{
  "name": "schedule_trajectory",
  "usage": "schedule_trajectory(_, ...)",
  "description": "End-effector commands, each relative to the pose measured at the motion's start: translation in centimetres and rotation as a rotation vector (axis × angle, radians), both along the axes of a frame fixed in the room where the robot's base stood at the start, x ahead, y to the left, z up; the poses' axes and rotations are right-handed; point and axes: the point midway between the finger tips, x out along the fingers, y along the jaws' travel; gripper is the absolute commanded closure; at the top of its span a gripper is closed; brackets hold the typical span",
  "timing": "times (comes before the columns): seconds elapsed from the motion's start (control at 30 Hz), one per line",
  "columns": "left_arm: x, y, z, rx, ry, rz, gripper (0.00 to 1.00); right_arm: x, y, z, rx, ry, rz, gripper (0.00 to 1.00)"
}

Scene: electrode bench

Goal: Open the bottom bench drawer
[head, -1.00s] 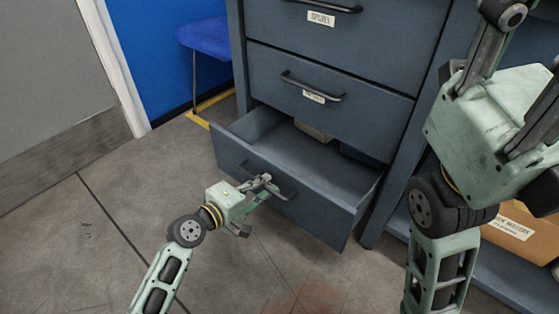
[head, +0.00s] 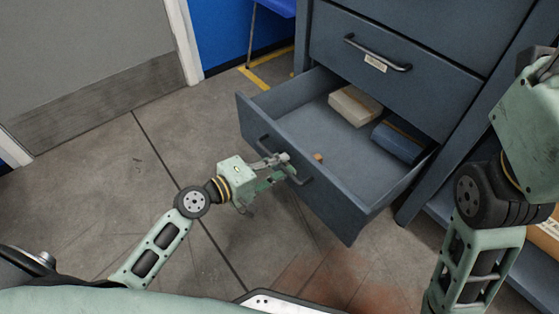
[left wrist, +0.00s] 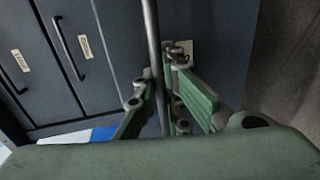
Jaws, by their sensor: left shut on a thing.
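The bottom bench drawer (head: 338,212) is dark blue-grey and stands well out from the bench, its inside showing in the head view. Its dark bar handle (head: 304,181) runs across the front. My left gripper (head: 282,164) is shut on this handle. In the left wrist view the handle (left wrist: 152,35) passes upright between the left fingers (left wrist: 163,88), with the drawer front (left wrist: 215,45) behind. My right gripper is out of view; only part of my right arm shows at the right.
Inside the drawer lie a cream block (head: 354,105), a blue box (head: 399,142) and a small orange-brown piece (head: 318,157). The drawer above (head: 400,45) is shut. A blue chair (head: 277,7) stands behind. The floor left of the drawer is clear.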

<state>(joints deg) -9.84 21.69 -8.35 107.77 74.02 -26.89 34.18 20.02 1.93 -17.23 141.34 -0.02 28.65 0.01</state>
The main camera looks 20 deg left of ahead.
Motion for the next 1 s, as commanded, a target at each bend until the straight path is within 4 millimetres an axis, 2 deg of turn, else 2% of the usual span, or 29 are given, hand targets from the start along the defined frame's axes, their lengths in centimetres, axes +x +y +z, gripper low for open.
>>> schedule_trajectory(0.07, 0.0, 0.0, -0.1, 0.001, 0.001, 0.000, 1.00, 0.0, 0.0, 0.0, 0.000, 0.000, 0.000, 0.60)
schedule_trajectory(0.1, 0.0, 0.0, 0.0, 0.001, 0.001, 0.000, 0.91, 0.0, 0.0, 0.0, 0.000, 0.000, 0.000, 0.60)
schedule_trajectory(0.2, 0.0, 0.0, -0.1, 0.001, 0.001, 0.000, 0.83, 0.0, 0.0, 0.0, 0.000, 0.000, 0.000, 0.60)
schedule_trajectory(0.57, -0.2, 0.2, 0.0, 0.001, 0.001, 0.001, 0.83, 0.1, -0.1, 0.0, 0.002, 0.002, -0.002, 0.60)
schedule_trajectory(0.67, -1.1, 0.9, 0.2, 0.002, 0.001, 0.002, 0.83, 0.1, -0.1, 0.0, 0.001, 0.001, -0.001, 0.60)
schedule_trajectory(1.0, -6.7, 4.8, 1.5, 0.001, 0.006, 0.001, 0.83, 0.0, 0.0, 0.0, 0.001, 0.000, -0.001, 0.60)
